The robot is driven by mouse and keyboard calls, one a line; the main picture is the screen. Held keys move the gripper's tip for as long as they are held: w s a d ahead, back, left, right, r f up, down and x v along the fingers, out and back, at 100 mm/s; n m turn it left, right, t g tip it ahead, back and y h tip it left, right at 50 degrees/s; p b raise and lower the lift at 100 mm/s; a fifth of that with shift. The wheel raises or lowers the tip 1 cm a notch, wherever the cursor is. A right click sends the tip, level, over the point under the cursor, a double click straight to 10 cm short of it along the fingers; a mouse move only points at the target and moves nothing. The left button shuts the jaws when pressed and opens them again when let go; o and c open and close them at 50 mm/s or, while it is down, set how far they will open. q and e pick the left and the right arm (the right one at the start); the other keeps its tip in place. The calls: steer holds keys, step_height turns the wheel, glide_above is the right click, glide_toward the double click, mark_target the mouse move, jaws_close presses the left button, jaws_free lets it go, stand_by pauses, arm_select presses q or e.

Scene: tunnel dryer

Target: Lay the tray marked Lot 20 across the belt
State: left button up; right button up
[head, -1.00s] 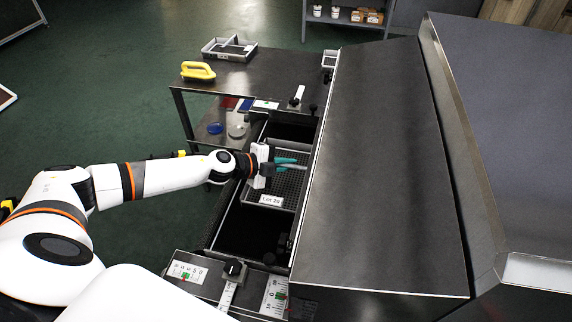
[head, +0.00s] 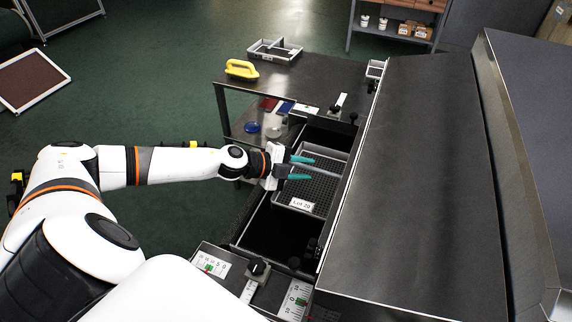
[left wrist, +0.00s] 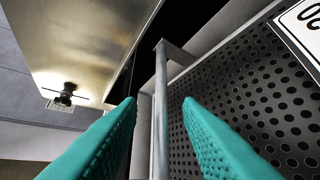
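The tray marked Lot 20 (head: 322,190) is a grey perforated tray with a raised rim. It lies on the black belt (head: 275,232) between the side rails, with its white label (head: 302,204) toward the near side. My left gripper (head: 301,168) is over the tray's left part, its teal fingers spread. In the left wrist view the fingers (left wrist: 163,125) stand apart on either side of a thin metal bar (left wrist: 160,110) beside the perforated floor (left wrist: 255,100), with gaps to it. My right gripper is out of view.
The large dark dryer housing (head: 420,180) stands close to the right of the belt. Scales and a knob (head: 257,268) sit at the belt's near end.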

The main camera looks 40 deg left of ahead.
arm_select(q)
steer(key=b+v, duration=0.2)
steer(key=v, duration=0.3)
steer(key=shift+s+f, duration=0.1)
steer(key=shift+f, duration=0.1)
steer(key=shift+s+a+r, duration=0.25)
steer(key=shift+s+r, duration=0.15)
steer(key=shift+r, duration=0.05)
